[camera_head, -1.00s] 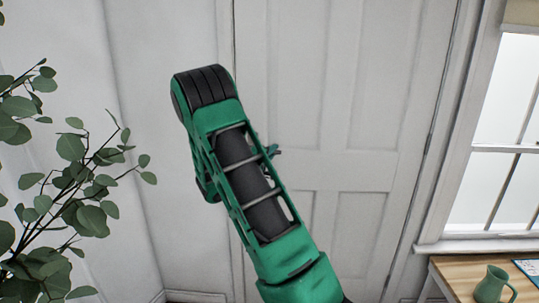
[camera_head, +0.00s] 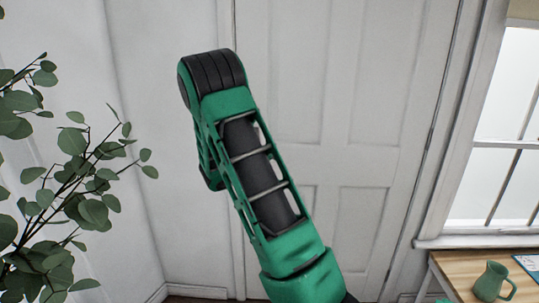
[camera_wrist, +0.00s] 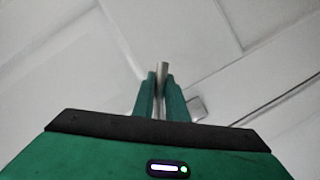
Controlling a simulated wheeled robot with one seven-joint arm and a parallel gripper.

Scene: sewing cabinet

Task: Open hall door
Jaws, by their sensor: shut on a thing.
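The white panelled hall door (camera_head: 360,130) stands behind my green arm in the head view and looks closed in its frame. Its handle is hidden there by my arm. In the wrist view, the two green fingers of my gripper (camera_wrist: 160,96) are shut on the metal door handle (camera_wrist: 163,70), whose end sticks out beyond the fingertips. A small square metal plate (camera_wrist: 196,108) shows on the white surface just right of the fingers. My gripper itself is hidden in the head view.
A leafy plant (camera_head: 75,190) fills the left side. A window (camera_head: 505,130) is at the right. A wooden table (camera_head: 455,275) with a green mug (camera_head: 492,282) stands at the lower right. White wall lies left of the door.

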